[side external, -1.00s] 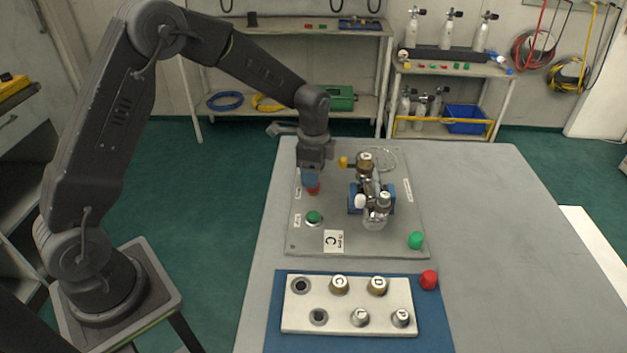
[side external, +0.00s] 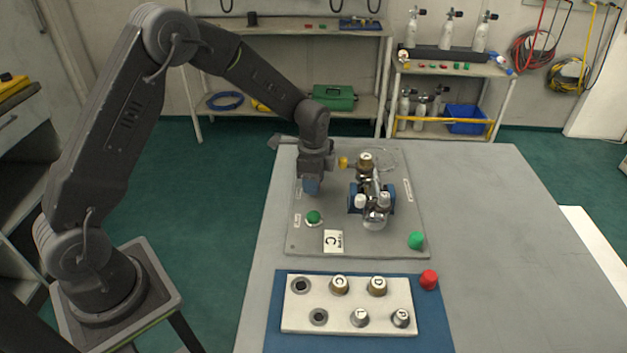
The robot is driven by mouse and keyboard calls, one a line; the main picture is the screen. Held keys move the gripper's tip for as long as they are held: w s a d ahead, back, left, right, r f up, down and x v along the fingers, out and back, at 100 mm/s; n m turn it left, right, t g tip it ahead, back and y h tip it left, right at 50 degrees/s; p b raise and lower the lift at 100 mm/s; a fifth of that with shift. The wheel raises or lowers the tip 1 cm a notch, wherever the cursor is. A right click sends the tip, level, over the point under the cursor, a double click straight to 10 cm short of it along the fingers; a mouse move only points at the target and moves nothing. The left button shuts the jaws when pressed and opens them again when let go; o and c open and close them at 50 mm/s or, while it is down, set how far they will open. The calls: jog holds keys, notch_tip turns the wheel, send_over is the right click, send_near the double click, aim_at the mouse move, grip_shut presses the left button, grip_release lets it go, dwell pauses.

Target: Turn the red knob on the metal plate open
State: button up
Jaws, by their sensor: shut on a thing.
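My gripper (side external: 311,187) points down at the left part of the grey metal plate (side external: 300,242), with its blue fingers low over the plate. It is shut on the red knob, which the fingers hide now; a bit of red showed below them earlier. How far the knob is turned cannot be seen. A green knob (side external: 314,217) sits on the plate just in front of the gripper.
A valve assembly (side external: 376,215) with a yellow knob (side external: 343,162) stands close right of my gripper. Another green knob (side external: 416,240) is at the plate's right corner.

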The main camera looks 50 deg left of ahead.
jog(key=shift+c, duration=1)
jog(key=n, duration=0.3)
jog(key=shift+n, duration=0.4)
jog(key=n, duration=0.3)
jog(key=shift+n, duration=0.3)
jog(key=n, duration=0.4)
jog(key=shift+n, duration=2.2)
